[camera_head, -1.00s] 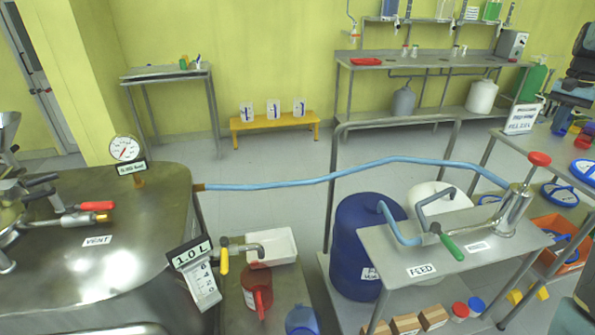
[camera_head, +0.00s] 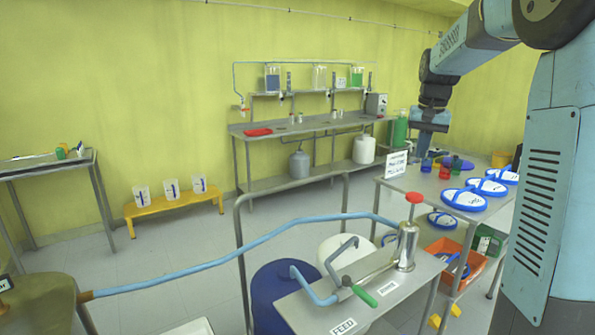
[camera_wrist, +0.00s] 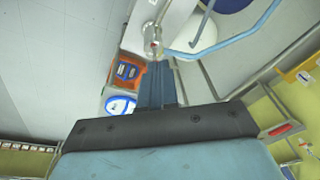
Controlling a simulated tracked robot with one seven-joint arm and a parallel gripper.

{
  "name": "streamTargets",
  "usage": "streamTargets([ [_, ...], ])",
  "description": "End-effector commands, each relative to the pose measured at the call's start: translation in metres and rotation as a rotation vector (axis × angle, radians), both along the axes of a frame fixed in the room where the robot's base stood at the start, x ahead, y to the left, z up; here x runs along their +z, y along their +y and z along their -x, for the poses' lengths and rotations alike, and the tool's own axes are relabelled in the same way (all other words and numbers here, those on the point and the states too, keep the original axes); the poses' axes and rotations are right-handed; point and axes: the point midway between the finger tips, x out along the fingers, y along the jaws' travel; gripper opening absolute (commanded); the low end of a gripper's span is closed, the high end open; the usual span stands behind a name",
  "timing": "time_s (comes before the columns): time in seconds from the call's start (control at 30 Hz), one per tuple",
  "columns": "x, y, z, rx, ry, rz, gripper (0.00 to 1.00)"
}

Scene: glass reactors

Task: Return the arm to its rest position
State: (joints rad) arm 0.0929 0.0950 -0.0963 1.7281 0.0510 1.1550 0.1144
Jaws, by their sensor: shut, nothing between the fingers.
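My arm reaches in from the right side of the head view, bent at the elbow, with its forearm high over the right-hand table. My gripper (camera_head: 421,152) hangs pointing down above the far part of that table, near the coloured cups. In the wrist view my gripper (camera_wrist: 157,68) shows as two blue fingers pressed together, with nothing between them. No object is carried by the arm.
The right-hand table (camera_head: 405,181) bears a white sign (camera_head: 396,165), coloured cups and several blue-rimmed discs (camera_head: 464,200). A hand pump (camera_head: 407,245) with a red knob stands on the feed bench. An orange crate (camera_head: 448,258) sits below.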

Motion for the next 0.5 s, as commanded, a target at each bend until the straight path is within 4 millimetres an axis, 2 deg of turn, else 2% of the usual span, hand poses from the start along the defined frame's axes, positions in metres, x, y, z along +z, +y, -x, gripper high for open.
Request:
streamTargets([
  [0.03,0.005,0.005,0.013,0.011,-0.013,0.002,0.00],
  [0.2,0.015,0.020,0.050,0.044,-0.050,0.008,0.00],
  [0.5,0.022,0.044,0.118,0.106,-0.114,0.024,0.00],
])
